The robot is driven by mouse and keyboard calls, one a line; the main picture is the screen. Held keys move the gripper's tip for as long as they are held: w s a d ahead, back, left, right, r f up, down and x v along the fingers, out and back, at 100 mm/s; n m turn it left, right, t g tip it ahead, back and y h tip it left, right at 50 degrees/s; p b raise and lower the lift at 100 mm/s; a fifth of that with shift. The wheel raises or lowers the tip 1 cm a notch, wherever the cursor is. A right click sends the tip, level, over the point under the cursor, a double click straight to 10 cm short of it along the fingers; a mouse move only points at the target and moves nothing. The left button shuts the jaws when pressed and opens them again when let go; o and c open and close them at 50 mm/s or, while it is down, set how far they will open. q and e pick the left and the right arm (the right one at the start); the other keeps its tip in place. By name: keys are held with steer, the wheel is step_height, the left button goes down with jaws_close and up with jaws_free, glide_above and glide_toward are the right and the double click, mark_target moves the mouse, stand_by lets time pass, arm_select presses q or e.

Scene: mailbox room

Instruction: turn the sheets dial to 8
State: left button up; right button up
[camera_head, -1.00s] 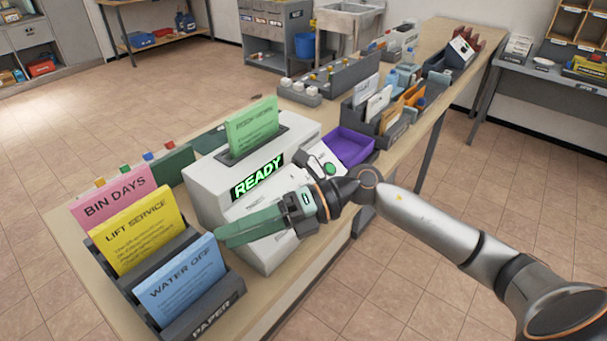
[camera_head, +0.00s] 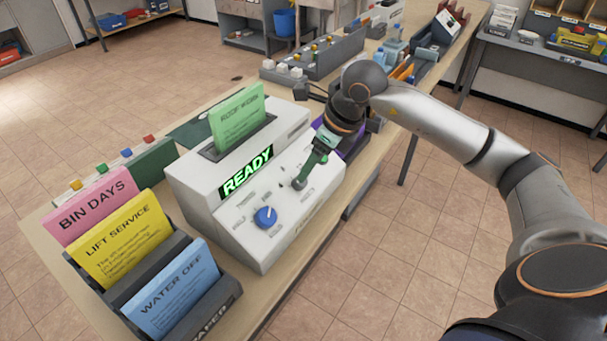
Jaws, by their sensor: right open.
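The white copying machine (camera_head: 205,190) stands on the bench with a lit green READY display (camera_head: 247,171) and a green sheet (camera_head: 238,118) upright in its top slot. On its sloped panel a blue dial (camera_head: 265,216) shows plainly at the lower left, with small labels around it too small to read. My right gripper (camera_head: 306,177), with green fingers, points down at the upper right of the panel, up and right of the blue dial and apart from it. It is open. A small dark part at its tips is partly hidden; I cannot tell whether they touch it. My left gripper is out of view.
A dark paper rack (camera_head: 222,292) with pink, yellow and blue sheets stands at the machine's left. A purple tray (camera_head: 352,146) lies to the right, mostly behind my arm. Organizers (camera_head: 330,62) fill the bench farther back.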

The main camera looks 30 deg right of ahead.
steer(key=shift+x, duration=2.75)
steer(key=shift+a, duration=0.1)
jaws_close()
